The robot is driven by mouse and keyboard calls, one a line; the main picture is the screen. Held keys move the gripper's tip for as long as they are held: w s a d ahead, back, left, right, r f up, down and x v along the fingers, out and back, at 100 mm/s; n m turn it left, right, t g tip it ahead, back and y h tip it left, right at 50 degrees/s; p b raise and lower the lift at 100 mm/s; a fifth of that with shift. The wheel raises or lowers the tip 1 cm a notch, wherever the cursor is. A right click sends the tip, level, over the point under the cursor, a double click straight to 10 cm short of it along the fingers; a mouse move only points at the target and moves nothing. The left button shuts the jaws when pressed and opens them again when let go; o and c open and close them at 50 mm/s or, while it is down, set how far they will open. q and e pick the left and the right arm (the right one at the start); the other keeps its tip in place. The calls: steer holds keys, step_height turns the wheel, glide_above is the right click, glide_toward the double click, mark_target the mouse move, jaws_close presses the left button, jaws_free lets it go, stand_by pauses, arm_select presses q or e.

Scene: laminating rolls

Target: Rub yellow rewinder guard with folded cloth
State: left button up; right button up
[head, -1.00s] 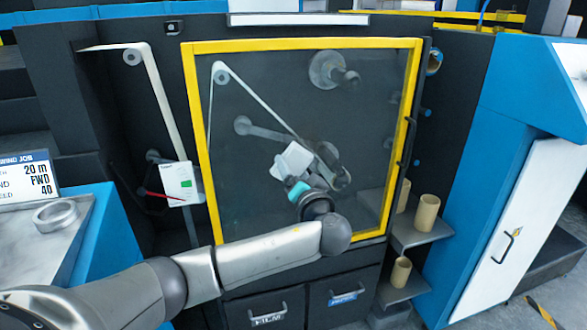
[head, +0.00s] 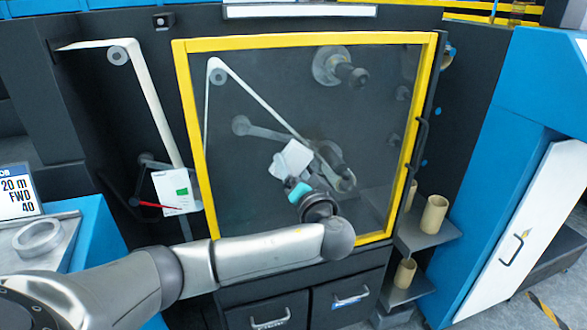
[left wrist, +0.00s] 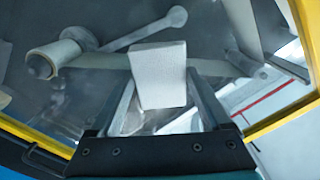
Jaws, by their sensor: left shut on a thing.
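The rewinder guard is a large clear pane in a yellow frame (head: 306,41), closed over the dark machine front in the head view. Its yellow frame also shows at the edges of the left wrist view (left wrist: 305,28). My left gripper (head: 297,176) is in front of the pane, a little below its middle. It is shut on the folded cloth (head: 292,158), a small white pad. In the left wrist view the cloth (left wrist: 159,72) sticks out between the two fingers, flat side visible. I cannot tell whether it touches the pane. My right gripper is out of view.
Rollers and a white web (head: 258,103) show through the pane. A black handle (head: 419,145) is on the guard's right side. Shelves with cardboard cores (head: 434,214) stand at right.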

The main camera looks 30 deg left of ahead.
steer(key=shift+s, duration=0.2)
arm_select(q)
steer(key=shift+w+a, duration=0.2)
steer(key=shift+a, duration=0.05)
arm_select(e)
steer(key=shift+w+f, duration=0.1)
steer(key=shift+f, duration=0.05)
arm_select(q)
steer(key=shift+w+a, duration=0.15)
steer(key=shift+a, duration=0.05)
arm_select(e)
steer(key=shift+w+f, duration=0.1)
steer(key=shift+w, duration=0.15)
arm_select(q)
steer(key=shift+w+a+b, duration=0.1)
steer(key=shift+a+b, duration=0.05)
steer(key=shift+b, duration=0.2)
steer(key=shift+w, duration=0.1)
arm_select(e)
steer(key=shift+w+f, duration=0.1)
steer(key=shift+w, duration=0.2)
arm_select(q)
steer(key=shift+w+a, duration=0.1)
steer(key=shift+a, duration=0.1)
